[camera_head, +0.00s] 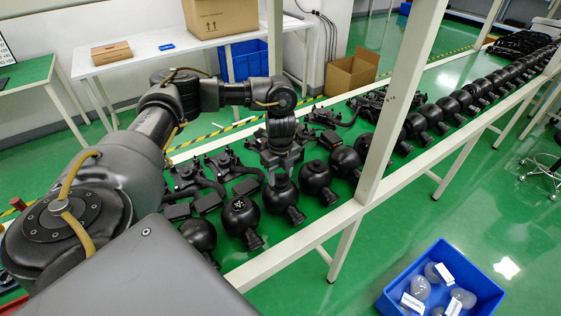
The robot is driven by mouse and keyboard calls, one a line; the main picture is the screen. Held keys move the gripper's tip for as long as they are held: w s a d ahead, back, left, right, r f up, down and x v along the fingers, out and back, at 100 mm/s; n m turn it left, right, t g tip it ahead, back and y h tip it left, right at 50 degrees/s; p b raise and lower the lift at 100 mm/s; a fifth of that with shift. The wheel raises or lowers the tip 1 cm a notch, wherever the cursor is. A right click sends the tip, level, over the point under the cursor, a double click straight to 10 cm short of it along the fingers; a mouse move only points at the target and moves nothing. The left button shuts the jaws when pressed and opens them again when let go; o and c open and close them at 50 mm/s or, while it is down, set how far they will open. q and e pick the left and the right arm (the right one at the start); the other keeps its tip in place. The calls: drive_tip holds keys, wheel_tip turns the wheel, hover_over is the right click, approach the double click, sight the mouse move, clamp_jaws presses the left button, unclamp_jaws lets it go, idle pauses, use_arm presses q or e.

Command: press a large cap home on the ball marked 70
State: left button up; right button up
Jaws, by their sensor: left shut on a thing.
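My left gripper (279,174) points down over the row of black balls on the long bench. It is shut on what seems to be a large cap, mostly hidden by the fingers and hard to make out. A black ball (280,199) is directly below the fingertips; I cannot tell whether the held thing touches it. To its left is a black ball with white marks on its face (241,216). Another ball (315,175) stands to the right. No number 70 is readable. Clear caps (463,299) with white labels lie in a blue bin (398,289) at lower right. My right gripper is not in view.
The bench's white front rail (315,232) and an upright white post (397,108) stand close to the right of my left arm. Black brackets (190,174) lie behind the balls. A white table (140,65) with cardboard boxes is at the back. Green floor is open at right.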

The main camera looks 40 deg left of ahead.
sight(280, 175)
use_arm(q)
drive_tip(key=shift+p, duration=0.3)
drive_tip(key=shift+f+b, duration=0.4)
drive_tip(key=shift+f, duration=0.45)
idle(0.4)
drive_tip(key=o, duration=1)
drive_tip(key=shift+r, duration=0.15)
wheel_tip(280, 175, up, 11)
drive_tip(key=shift+f+p, duration=0.2)
drive_tip(key=shift+p, duration=0.3)
